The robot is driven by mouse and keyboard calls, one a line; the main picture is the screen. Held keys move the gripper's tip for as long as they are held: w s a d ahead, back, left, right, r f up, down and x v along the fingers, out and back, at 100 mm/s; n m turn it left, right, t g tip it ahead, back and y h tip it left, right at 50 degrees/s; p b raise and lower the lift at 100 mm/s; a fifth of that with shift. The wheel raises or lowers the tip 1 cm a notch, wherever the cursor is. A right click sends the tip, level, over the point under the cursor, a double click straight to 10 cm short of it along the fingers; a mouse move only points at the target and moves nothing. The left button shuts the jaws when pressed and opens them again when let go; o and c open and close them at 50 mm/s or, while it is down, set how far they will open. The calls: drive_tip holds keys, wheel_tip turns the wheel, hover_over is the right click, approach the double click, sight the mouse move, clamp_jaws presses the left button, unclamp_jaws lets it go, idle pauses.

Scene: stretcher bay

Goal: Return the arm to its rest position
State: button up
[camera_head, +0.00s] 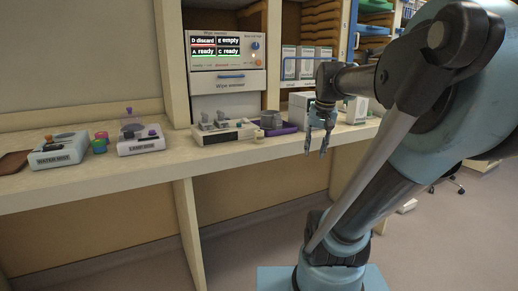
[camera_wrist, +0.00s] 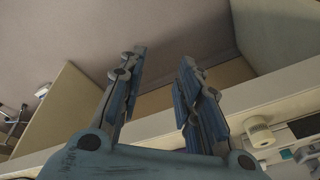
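My arm reaches across the right side of the head view. My gripper (camera_head: 316,150) hangs pointing down in front of the bench's front edge, below the counter top line. In the wrist view my gripper (camera_wrist: 160,75) has its two fingers apart with nothing between them; floor and a bench panel show behind the gap. No object touches the fingers.
The bench (camera_head: 100,180) runs along the wall. A wipe dispenser (camera_head: 227,50) stands behind. Floor in front is clear.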

drive_tip(key=s+f+n, duration=0.3)
drive_tip(key=s+f, duration=1)
drive_tip(key=f, duration=0.4)
drive_tip(key=shift+a+f+h, duration=0.25)
drive_tip(key=shift+f+h, duration=0.05)
drive_tip(key=shift+f, duration=0.05)
